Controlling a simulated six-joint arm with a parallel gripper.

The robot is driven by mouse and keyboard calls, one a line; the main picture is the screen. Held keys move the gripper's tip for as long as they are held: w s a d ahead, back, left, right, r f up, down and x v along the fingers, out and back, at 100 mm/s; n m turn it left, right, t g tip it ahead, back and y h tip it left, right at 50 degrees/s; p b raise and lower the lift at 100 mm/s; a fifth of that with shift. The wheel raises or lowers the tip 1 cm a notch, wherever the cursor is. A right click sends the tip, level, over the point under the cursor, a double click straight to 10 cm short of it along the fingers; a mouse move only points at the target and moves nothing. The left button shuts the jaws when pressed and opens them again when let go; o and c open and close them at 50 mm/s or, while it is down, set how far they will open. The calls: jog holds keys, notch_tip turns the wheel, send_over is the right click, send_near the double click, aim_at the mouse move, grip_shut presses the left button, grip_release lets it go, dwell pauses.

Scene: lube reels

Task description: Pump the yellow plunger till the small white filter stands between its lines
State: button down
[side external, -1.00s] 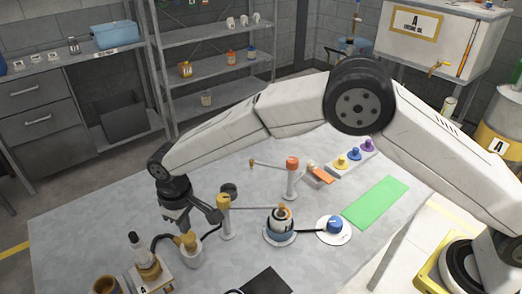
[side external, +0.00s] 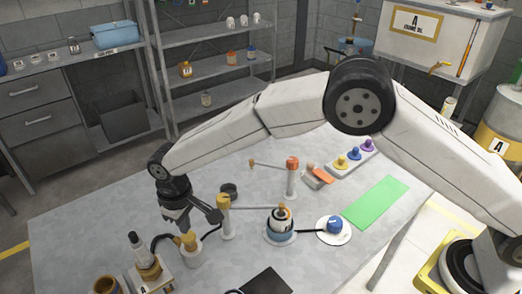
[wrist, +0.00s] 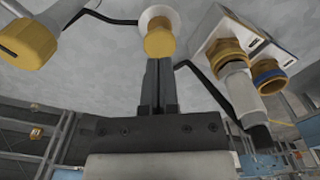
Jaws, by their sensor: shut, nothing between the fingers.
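The yellow plunger (side external: 189,239) stands on a small white cylinder (side external: 191,255) at the front left of the table. In the wrist view the plunger's yellow cap (wrist: 159,43) is straight ahead of my fingertips. My gripper (side external: 183,226) points down just above the plunger, shut and empty; I cannot tell whether the tips touch the cap. Beside it is a white block (wrist: 212,40) with a brass collar (wrist: 229,54) carrying a pale upright tube (wrist: 240,90). It also shows in the side view (side external: 140,251). I cannot make out the filter or its lines.
A post with a yellow head (side external: 224,203) and a side arm stands close right of my gripper. A black hose (wrist: 200,80) runs from the plunger base towards the block. A dark pad (side external: 266,282) lies in front. A green mat (side external: 376,202) lies right.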

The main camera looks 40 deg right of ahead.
aim_at(188, 236)
jog(key=shift+f, duration=0.35)
jog(key=shift+f, duration=0.35)
jog(key=shift+f, duration=0.35)
jog(key=shift+f, duration=1.2)
jog(key=shift+r, duration=3.85)
